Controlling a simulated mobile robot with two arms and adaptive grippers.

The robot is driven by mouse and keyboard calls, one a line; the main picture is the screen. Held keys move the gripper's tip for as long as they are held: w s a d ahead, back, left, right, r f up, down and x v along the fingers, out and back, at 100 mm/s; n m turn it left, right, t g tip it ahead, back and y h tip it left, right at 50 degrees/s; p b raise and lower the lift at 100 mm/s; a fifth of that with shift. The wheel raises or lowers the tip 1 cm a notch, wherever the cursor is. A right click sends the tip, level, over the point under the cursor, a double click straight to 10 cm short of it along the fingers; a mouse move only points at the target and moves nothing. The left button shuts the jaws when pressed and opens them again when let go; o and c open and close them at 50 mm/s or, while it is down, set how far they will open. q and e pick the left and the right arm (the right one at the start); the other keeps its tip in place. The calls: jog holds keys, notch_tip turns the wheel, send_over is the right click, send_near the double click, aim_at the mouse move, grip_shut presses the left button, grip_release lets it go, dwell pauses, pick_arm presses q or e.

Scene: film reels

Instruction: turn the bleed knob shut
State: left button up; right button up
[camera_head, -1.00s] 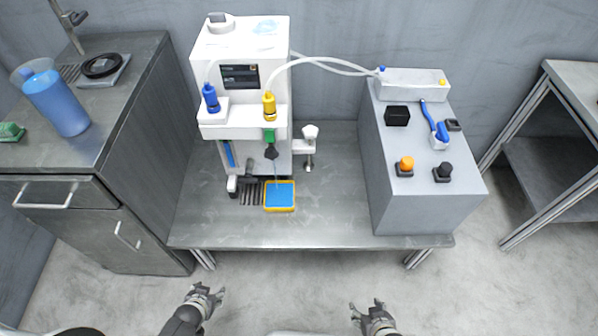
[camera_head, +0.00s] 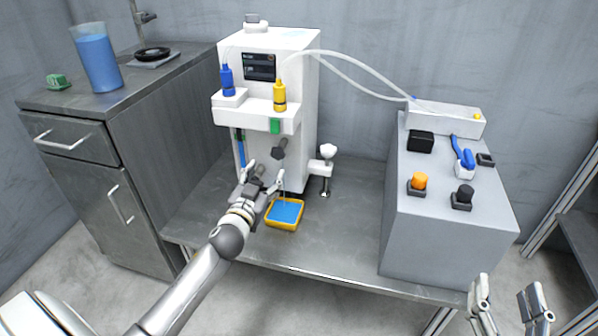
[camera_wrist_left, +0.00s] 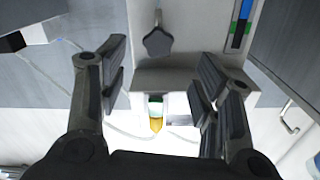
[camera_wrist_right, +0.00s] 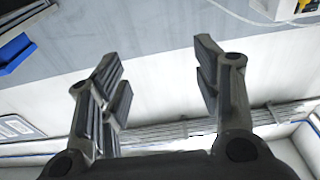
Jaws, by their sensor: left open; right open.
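A dark star-shaped knob (camera_head: 280,148), which looks like the bleed knob, sits on the front of the white machine (camera_head: 308,110). In the left wrist view the knob (camera_wrist_left: 158,42) shows beyond the gap between the fingers, not touched. My left gripper (camera_head: 264,174) is open and empty in front of the machine, a little below the knob. A thin stream (camera_head: 283,186) runs down to a yellow-rimmed tray (camera_head: 284,227) of blue liquid. The left gripper partly hides the lower front of the machine. My right gripper (camera_head: 508,284) is open and empty at the lower right, away from the machine.
Blue (camera_head: 227,82) and yellow (camera_head: 279,96) bottles stand on the machine's ledge. A white-knobbed fitting (camera_head: 327,165) juts out on its right. A grey console (camera_head: 445,235) with orange and black knobs stands at right. Bare bench (camera_head: 340,240) lies between. A cabinet (camera_head: 150,150) stands left.

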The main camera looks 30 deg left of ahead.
aim_at(277, 155)
pick_arm(q)
jog(key=x, duration=0.3)
jog(key=b+x, duration=0.1)
jog(key=x, duration=0.2)
jog(key=b+x, duration=0.1)
jog(key=x, duration=0.2)
jog(key=shift+w+r, duration=0.3)
jog(key=shift+w, duration=0.65)
pick_arm(e)
jog(key=s+r+t+y, duration=0.2)
jog(key=s+r+t, duration=0.3)
jog(key=r, duration=0.5)
jog(key=shift+s+r+t, duration=0.3)
jog(key=shift+r+t, duration=0.1)
jog(key=shift+t, duration=0.7)
jog(key=shift+d, duration=0.1)
pick_arm(q)
jog(key=c, duration=1.1)
jog(key=shift+o, duration=0.2)
pick_arm(e)
jog(key=shift+w, duration=0.1)
